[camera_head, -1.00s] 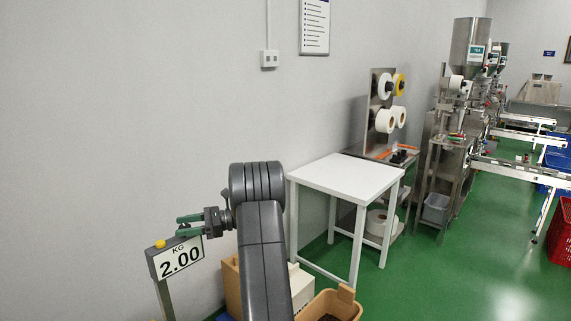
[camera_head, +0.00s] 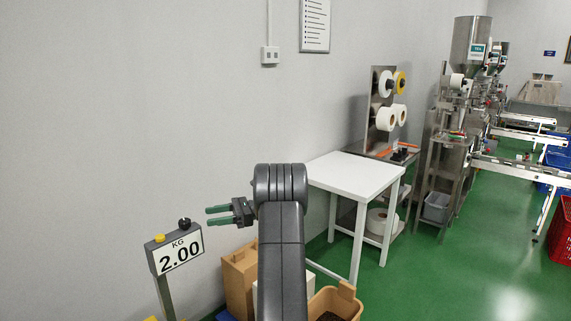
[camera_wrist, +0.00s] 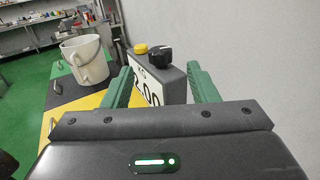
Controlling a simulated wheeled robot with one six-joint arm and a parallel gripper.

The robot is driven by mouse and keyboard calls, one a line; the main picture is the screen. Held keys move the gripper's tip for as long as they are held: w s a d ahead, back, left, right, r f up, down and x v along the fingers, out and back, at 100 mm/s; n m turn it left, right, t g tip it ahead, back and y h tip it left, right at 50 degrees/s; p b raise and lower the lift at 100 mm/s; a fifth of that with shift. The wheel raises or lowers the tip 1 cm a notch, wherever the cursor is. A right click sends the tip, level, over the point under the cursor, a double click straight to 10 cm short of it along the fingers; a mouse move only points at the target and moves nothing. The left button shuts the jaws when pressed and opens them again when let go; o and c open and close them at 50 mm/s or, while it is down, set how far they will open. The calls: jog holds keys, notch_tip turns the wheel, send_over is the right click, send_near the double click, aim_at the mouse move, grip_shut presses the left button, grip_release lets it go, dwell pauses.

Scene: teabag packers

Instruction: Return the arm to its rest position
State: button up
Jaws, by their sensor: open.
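My gripper (camera_head: 217,215) has green fingers and points left, above and to the right of the scale display, in the head view. It is open and empty. In the wrist view my gripper (camera_wrist: 157,88) shows its two green fingers spread apart, with the scale display (camera_wrist: 160,72) beyond and between them. My dark grey arm rises from the bottom of the head view and hides part of the floor and boxes behind it.
The scale display (camera_head: 180,251) reads 2.00 KG. A white table (camera_head: 355,176) stands right of my arm. Cardboard boxes (camera_head: 239,282) and a tan bin (camera_head: 338,303) are low beside the arm. A white bucket (camera_wrist: 84,62) shows in the wrist view.

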aim_at(189, 222)
jog(key=p+x, duration=0.2)
jog(key=x, duration=0.6)
jog(key=shift+s+a, duration=0.1)
jog(key=shift+a, duration=0.1)
jog(key=shift+s+a+f+t+b, duration=0.1)
jog(key=shift+a+f+t+b, duration=0.05)
jog(key=shift+a+t+b, duration=0.15)
jog(key=m+t+b, duration=0.1)
jog(key=m+t, duration=0.1)
jog(key=t, duration=0.1)
jog(key=shift+d+m+y, duration=0.15)
jog(key=shift+m+y, duration=0.15)
jog(key=shift+y, duration=0.1)
jog(key=m+t+b, duration=0.1)
jog(key=m+t, duration=0.2)
jog(key=t, duration=0.1)
jog(key=m+t+h+b, duration=0.1)
jog(key=m+t, duration=0.2)
jog(key=t, duration=0.2)
jog(key=shift+s+t+h, duration=0.15)
jog(key=shift+t+h, duration=0.15)
jog(key=shift+s+d+t+b, duration=0.1)
jog(key=shift+d+t+b, duration=0.2)
jog(key=shift+b, duration=0.1)
jog(key=b+v, duration=0.2)
jog(key=v, duration=1.1)
jog(key=shift+r, duration=0.25)
jog(key=shift+s, duration=0.1)
